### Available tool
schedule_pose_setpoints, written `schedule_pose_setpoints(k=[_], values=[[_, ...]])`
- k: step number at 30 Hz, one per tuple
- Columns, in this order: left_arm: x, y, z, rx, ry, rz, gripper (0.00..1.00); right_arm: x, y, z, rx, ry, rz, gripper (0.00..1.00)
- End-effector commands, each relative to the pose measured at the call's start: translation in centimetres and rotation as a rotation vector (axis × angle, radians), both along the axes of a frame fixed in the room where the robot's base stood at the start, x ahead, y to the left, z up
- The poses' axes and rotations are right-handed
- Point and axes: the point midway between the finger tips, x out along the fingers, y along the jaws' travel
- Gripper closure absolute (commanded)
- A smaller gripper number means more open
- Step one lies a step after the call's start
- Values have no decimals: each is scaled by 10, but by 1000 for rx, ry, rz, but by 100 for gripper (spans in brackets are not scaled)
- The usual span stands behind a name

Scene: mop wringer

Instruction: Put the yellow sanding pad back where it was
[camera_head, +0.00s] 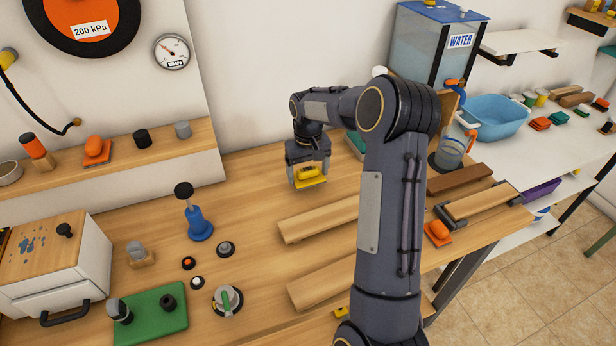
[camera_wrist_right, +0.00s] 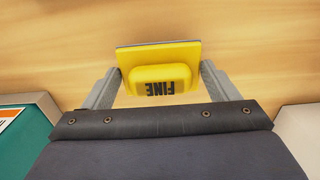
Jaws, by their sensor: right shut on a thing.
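The yellow sanding pad (camera_head: 311,176) is in my right gripper (camera_head: 309,172), over the back part of the wooden workbench (camera_head: 255,240). In the right wrist view the pad (camera_wrist_right: 160,72) has a raised grip block marked "FINE" and a thin grey underside edge. The two fingers of the right gripper (camera_wrist_right: 160,88) lie on either side of it. The pad is close to the bench top; I cannot tell whether it touches. My left gripper is not in view.
An orange sanding pad (camera_head: 438,232) sits near the clamped board (camera_head: 482,200). A blue stand (camera_head: 196,216) and several knobs stand to the left. A teal box (camera_wrist_right: 22,132) shows in the wrist view.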

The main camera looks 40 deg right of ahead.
Motion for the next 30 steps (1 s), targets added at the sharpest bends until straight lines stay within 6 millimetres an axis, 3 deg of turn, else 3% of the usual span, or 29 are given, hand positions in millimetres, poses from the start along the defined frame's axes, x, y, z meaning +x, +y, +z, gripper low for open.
schedule_pose_setpoints(k=[6, 17, 18, 21, 30], values=[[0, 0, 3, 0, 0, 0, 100, -1, 1, -29, 1, 2, 0, 44], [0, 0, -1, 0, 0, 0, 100, -1, 1, -34, 0, 1, 0, 44], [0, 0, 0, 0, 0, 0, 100, -1, 1, -32, 0, 1, 0, 14], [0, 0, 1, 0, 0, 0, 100, -1, 1, -32, 0, 1, 0, 1], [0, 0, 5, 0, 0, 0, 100, -1, 1, -26, 0, 0, 0, 0]])
